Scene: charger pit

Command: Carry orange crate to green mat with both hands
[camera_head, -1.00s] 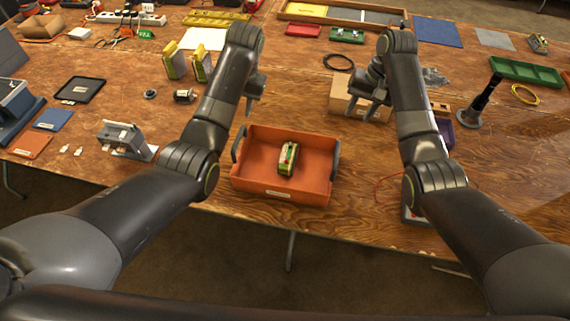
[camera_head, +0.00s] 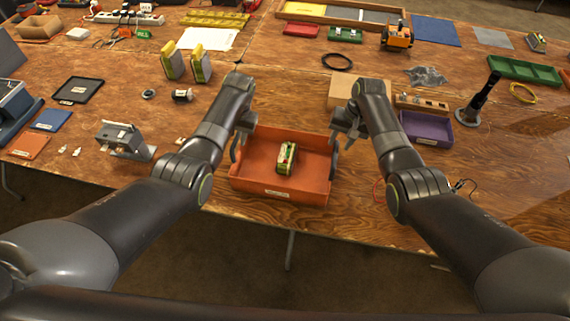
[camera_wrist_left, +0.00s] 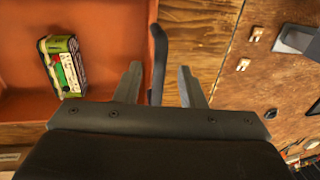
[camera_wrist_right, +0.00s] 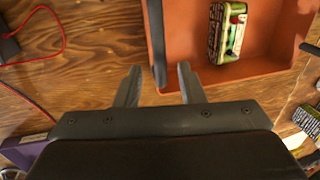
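The orange crate (camera_head: 258,187) sits on the near part of the wooden table, with a small yellow-green box (camera_head: 287,158) inside. My left gripper (camera_head: 241,140) is at the crate's left side. In the left wrist view it is open, with the dark handle (camera_wrist_left: 157,60) between its fingers. My right gripper (camera_head: 346,138) is at the crate's right side. In the right wrist view it is open, with the other handle (camera_wrist_right: 156,45) between its fingertips. I cannot make out a flat green mat; a green divided tray (camera_head: 527,72) is at the right.
A cardboard box (camera_head: 343,92) and a purple tray (camera_head: 427,131) stand behind and beside my right gripper. A black post on a round base (camera_head: 468,117) is further right. A grey device (camera_head: 122,137) stands left of the crate. The table behind the crate is partly clear.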

